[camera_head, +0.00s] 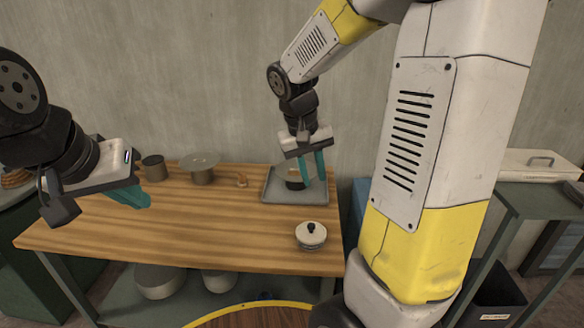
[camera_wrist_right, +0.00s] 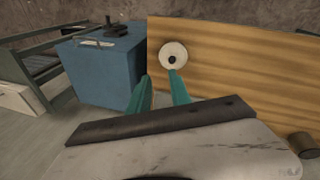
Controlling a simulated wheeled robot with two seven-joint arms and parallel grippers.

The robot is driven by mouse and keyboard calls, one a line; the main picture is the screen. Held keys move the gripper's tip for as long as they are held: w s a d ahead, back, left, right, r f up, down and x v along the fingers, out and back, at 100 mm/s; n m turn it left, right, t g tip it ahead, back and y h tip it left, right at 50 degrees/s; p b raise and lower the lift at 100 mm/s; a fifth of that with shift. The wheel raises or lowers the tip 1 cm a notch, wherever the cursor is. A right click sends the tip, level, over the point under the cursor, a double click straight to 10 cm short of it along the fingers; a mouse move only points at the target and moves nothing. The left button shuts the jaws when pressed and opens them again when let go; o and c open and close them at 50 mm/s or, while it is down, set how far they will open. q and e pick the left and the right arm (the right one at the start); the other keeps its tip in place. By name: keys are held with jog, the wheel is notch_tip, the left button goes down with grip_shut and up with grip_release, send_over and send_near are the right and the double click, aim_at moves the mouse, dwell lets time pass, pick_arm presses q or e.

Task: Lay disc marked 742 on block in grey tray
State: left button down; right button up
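The grey tray (camera_head: 312,198) sits at the right back of the wooden table. In it stands a dark block (camera_head: 295,185) with a pale beige disc (camera_head: 287,172) at its top, partly behind my right fingers; no number is readable. My right gripper (camera_head: 316,181) points down over the tray, just right of the disc. Another pale disc (camera_head: 199,159) lies on a grey cylinder (camera_head: 201,176) at the back. My left gripper (camera_head: 140,201) hovers over the table's left; its finger gap is unclear.
A white round lidded pot with a black knob (camera_head: 311,236) stands near the front right; it shows in the right wrist view (camera_wrist_right: 173,55). A dark cup (camera_head: 154,168) and a small tan piece (camera_head: 242,180) are at the back. A blue box (camera_wrist_right: 97,70) stands beside the table.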

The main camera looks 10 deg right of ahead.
jog(key=s+a+r+t+y, duration=0.2)
jog(key=s+a+r, duration=0.1)
jog(key=s, duration=0.3)
jog(key=s+a+r+t+y, duration=0.2)
jog(key=s+a+r+t, duration=0.1)
jog(key=s+r, duration=0.2)
jog(key=shift+s+r+n+y, duration=0.35)
jog(key=shift+s+n+y, duration=0.05)
jog(key=shift+s, duration=0.75)
